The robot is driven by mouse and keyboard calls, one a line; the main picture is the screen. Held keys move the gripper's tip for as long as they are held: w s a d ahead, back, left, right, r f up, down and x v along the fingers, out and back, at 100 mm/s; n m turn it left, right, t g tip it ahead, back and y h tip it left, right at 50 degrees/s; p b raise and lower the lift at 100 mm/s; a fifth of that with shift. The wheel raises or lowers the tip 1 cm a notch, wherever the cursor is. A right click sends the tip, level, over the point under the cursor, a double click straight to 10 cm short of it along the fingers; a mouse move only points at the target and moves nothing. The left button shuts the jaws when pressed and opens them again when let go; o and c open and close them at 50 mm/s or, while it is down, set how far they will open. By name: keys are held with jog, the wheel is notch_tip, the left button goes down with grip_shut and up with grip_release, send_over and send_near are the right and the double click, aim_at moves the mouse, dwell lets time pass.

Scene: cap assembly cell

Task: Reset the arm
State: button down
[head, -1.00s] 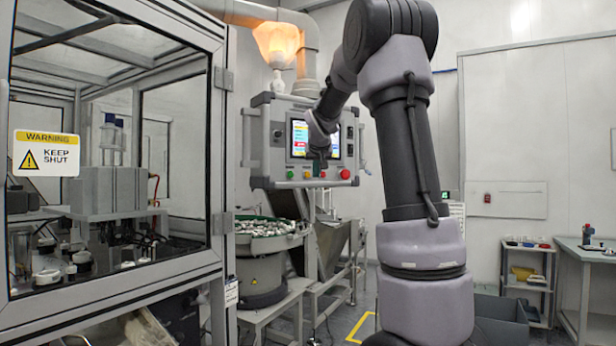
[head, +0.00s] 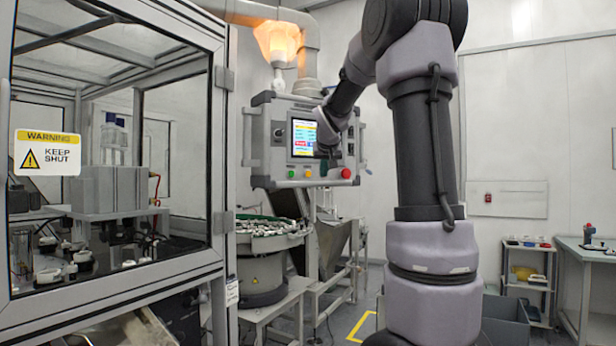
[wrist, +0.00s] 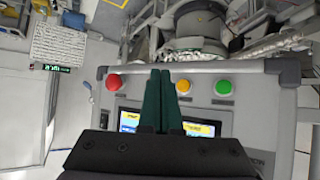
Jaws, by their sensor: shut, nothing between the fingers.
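My gripper (wrist: 160,100) shows in the wrist view with its two dark green fingers together and nothing between them. In that view it lies over the control panel (wrist: 245,120), between the red button (wrist: 114,82) and the yellow button (wrist: 183,86), with a green button (wrist: 223,87) to the right. In the head view the control panel (head: 268,150) hangs at the centre with its screen (head: 303,138) lit. My forearm reaches in front of the panel's right part. The fingers are hard to make out there.
The glazed machine cell (head: 220,150) fills the left, with a keep-shut warning sign (head: 46,153). A bowl feeder (head: 262,275) with white caps stands below the panel. A shelf cart (head: 528,282) and a workbench (head: 590,255) stand at the right.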

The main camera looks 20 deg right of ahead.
jog(key=s+a+f+g+y, duration=0.1)
jog(key=s+a+f+y, duration=0.1)
jog(key=s+a, duration=0.4)
jog(key=s+a+f+g+y, duration=0.1)
jog(key=s+a+f, duration=0.4)
jog(key=s, duration=1.1)
jog(key=s+a+f+g+y, duration=0.1)
jog(key=s+a+f+y, duration=0.1)
jog(key=s+a+f, duration=0.2)
jog(key=s+a, duration=0.3)
jog(key=s, duration=0.4)
jog(key=shift+s+a+f+y, duration=0.15)
jog(key=shift+s+a+y, duration=0.05)
jog(key=shift+s+y, duration=0.15)
